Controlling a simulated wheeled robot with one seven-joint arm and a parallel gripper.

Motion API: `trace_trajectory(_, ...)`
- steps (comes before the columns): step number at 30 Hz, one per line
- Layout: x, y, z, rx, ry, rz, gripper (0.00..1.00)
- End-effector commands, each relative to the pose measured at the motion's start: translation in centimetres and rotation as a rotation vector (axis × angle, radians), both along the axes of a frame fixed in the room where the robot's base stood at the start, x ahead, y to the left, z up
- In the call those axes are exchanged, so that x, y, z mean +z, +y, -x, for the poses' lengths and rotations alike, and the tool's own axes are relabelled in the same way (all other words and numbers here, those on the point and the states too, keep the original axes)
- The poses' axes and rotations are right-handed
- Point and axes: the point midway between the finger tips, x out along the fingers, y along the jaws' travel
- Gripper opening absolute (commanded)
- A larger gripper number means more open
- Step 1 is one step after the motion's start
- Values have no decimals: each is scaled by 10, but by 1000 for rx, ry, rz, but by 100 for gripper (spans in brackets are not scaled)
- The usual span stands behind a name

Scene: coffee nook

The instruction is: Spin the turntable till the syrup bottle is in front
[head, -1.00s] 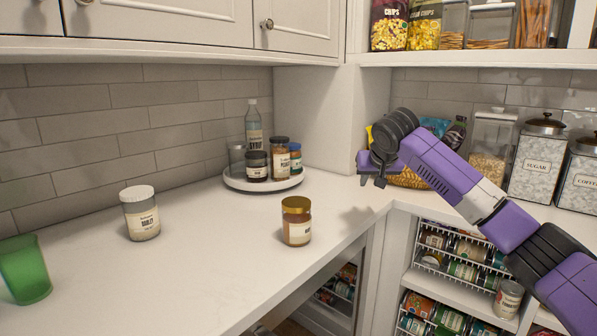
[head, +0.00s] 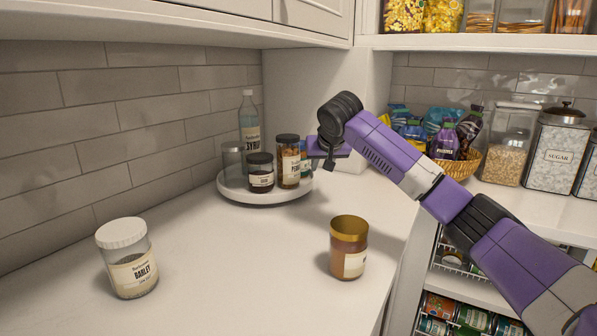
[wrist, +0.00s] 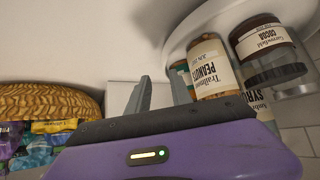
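The round white turntable (head: 240,198) stands in the back corner of the counter. In the wrist view, the turntable rim (wrist: 180,38), peanuts jar (wrist: 208,70), cocoa jar (wrist: 264,44) and part of the syrup label (wrist: 257,104) show. My gripper (head: 328,158) is beside the turntable's right edge, its fingers (wrist: 160,92) apart and empty; contact cannot be told.
A barley jar (head: 128,262) and a gold-lidded jar (head: 348,250) stand on the counter in front. A wicker basket (head: 456,165) of packets and a sugar canister (head: 556,150) stand at right. The counter between the two front jars is clear.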

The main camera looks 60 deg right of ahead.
Motion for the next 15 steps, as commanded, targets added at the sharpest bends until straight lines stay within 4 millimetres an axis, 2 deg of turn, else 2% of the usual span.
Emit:
trace_trajectory(5, -5, -4, -3, -1, 1, 0, 26)
trace_trajectory(15, -40, -29, -27, -1, 1, 0, 26)
